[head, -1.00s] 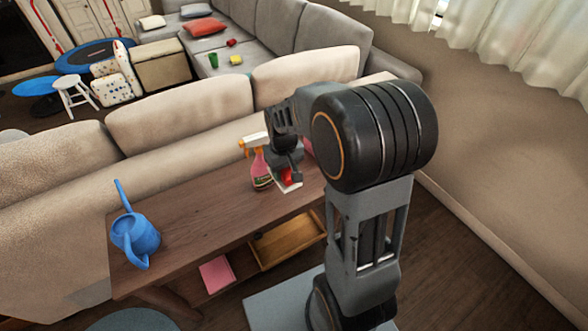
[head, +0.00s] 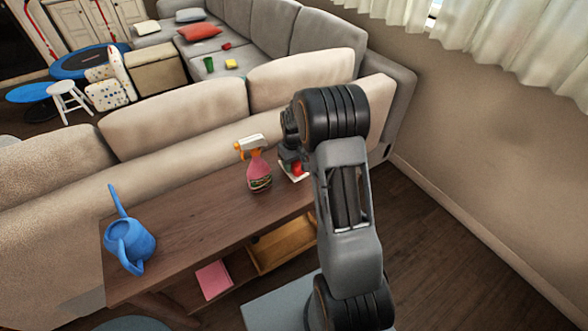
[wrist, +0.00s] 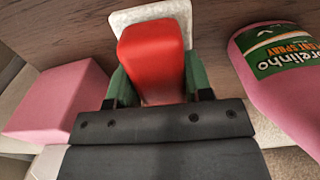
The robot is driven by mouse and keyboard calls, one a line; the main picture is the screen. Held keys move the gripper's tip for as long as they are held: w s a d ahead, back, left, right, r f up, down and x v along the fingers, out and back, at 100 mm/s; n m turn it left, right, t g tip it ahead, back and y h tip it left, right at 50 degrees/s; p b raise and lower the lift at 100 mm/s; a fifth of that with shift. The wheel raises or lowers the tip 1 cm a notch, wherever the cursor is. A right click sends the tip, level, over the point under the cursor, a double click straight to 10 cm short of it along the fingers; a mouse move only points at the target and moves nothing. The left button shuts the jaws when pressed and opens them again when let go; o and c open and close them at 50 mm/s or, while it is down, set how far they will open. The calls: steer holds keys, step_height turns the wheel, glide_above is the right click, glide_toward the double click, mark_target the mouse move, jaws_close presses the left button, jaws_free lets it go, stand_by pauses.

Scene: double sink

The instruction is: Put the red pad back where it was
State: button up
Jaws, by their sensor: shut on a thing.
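The red pad (wrist: 152,55) is between the green-sided fingers of my gripper (wrist: 155,85) in the wrist view. A white, rough-edged piece (wrist: 180,12) lies directly behind or under the red pad; I cannot tell whether they are joined. In the head view the red pad (head: 297,168) shows as a small red patch over the wooden table (head: 190,222), close right of the pink spray bottle (head: 259,172). My arm hides much of my gripper there. I cannot tell whether the pad touches the table top.
The spray bottle (wrist: 285,75) is close on the right in the wrist view, and a pink block (wrist: 58,98) is on the left. A blue watering can (head: 130,240) stands at the table's left end. The table top between can and bottle is clear. A sofa back runs behind.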

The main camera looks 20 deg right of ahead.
steer(key=shift+f, duration=1.35)
steer(key=shift+f, duration=0.1)
steer(key=shift+f, duration=0.1)
steer(key=o, duration=0.9)
